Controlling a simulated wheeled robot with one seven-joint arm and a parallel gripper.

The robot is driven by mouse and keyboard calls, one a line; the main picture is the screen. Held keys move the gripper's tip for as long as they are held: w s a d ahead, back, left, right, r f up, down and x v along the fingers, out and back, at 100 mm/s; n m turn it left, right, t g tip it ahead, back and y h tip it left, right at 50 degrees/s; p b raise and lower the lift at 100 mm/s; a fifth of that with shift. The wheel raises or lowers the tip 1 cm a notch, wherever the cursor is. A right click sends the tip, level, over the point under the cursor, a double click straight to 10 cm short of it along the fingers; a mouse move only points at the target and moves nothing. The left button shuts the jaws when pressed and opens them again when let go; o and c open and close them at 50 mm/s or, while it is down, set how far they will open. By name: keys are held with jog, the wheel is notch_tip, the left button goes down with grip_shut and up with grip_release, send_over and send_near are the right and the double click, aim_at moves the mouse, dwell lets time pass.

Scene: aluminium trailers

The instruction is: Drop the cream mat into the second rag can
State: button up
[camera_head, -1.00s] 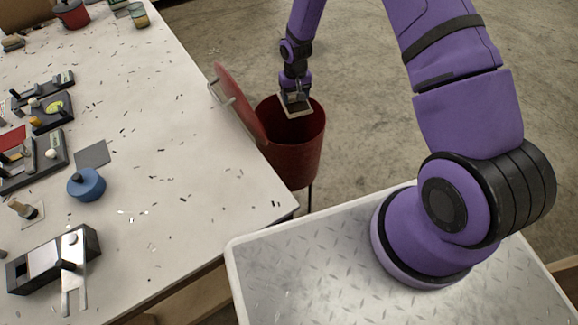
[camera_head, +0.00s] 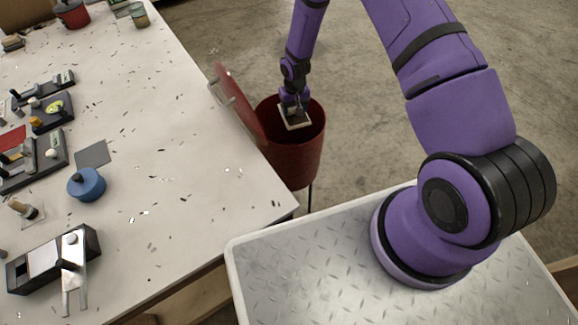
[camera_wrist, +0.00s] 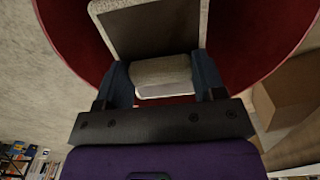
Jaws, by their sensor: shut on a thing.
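The cream mat (camera_head: 294,122) is a small flat piece with a pale edge and a dark face, held below my gripper (camera_head: 294,104). In the wrist view, my gripper (camera_wrist: 162,80) is shut on a pale block-like part of the mat (camera_wrist: 150,22). The mat is inside the mouth of a red rag can (camera_head: 293,165), which stands on the floor beside the table with its lid (camera_head: 240,100) tipped open. The can's red inner wall (camera_wrist: 245,40) surrounds the mat in the wrist view. The can's bottom is hidden.
The white table (camera_head: 190,170) is close to the can's left side, with a blue lidded pot (camera_head: 86,184), a grey square (camera_head: 92,153) and tools on it. Another red can (camera_head: 72,14) stands at its far edge. Open concrete floor lies beyond the rag can.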

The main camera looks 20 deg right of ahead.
jog(key=o, duration=1)
notch_tip(320, 180, up, 11)
jog(key=shift+f, duration=0.1)
